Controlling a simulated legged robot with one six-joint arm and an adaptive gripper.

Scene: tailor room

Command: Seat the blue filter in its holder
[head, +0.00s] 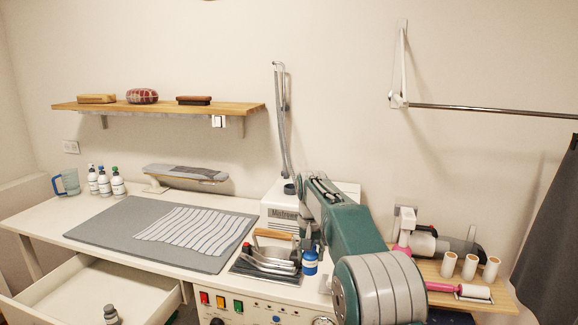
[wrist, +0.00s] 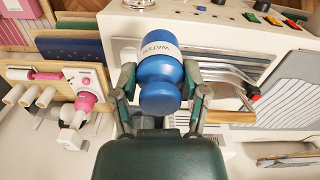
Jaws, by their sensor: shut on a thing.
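The blue filter (wrist: 158,65) fills the middle of the wrist view, a rounded blue bottle shape with a narrow waist and a white band with dark lettering. My gripper (wrist: 160,82) is shut on it, one finger on each side. In the head view the blue filter (head: 310,265) shows below the end of my arm, at the right end of the metal tray. My gripper (head: 308,238) is small and partly hidden there by my arm. I cannot pick out the filter's holder with certainty. I cannot tell whether the filter's base touches anything.
A dark tray (head: 245,270) with metal tools lies beside the filter. A white machine (head: 278,208) with an upright hose stands behind. A grey ironing mat (head: 100,228) with striped cloth lies left. An open drawer (head: 70,290) juts out front left. White spools (head: 470,267) stand right.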

